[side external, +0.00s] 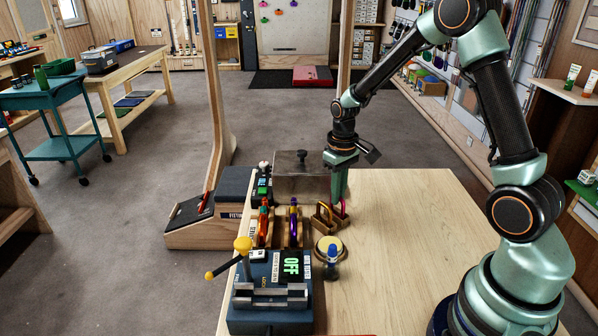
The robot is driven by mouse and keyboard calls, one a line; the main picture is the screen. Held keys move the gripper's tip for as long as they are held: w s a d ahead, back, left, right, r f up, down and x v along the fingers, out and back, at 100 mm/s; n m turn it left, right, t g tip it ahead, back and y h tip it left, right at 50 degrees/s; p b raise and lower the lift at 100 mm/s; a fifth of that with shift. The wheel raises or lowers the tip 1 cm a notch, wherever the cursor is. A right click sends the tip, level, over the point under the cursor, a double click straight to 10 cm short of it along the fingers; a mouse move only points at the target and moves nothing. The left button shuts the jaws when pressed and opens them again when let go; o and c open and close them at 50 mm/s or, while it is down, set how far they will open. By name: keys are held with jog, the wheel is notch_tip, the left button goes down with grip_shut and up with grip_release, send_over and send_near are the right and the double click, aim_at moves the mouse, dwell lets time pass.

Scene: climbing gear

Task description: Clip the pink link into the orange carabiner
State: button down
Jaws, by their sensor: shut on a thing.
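My gripper (340,192) points down over the near table, right of the grey metal box. It is shut on the pink link (343,208), which shows as a small pink loop at the fingertips. The link is at the right end of a small wooden holder, and I cannot tell whether it is clear of it. The orange carabiner (264,222), with some green on it, stands upright in a wooden stand at the left of the table, apart from my gripper.
A purple carabiner (293,220) stands between the orange one and a yellow link (323,211). A grey metal box (301,175) stands behind. The table's right side (420,225) is clear.

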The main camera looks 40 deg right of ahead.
jog(key=shift+r, duration=0.1)
jog(key=shift+r, duration=3.4)
jog(key=shift+w+a+r+n, duration=0.25)
jog(key=shift+w+a+n, duration=1.25)
jog(key=shift+a, duration=1.3)
jog(key=shift+w+a+r+n, duration=0.2)
jog(key=shift+w+a+n, duration=1.35)
jog(key=shift+a, duration=1.3)
jog(key=shift+w+a+r+n, duration=0.25)
jog(key=shift+w+a+n, duration=0.8)
jog(key=shift+a+n, duration=1.35)
jog(key=shift+a+f+m, duration=0.2)
jog(key=shift+f+m, duration=0.05)
jog(key=shift+f, duration=0.7)
jog(key=shift+a+f+m, duration=0.2)
jog(key=shift+f, duration=0.7)
jog(key=shift+s+a, duration=0.75)
jog(key=shift+a, duration=0.05)
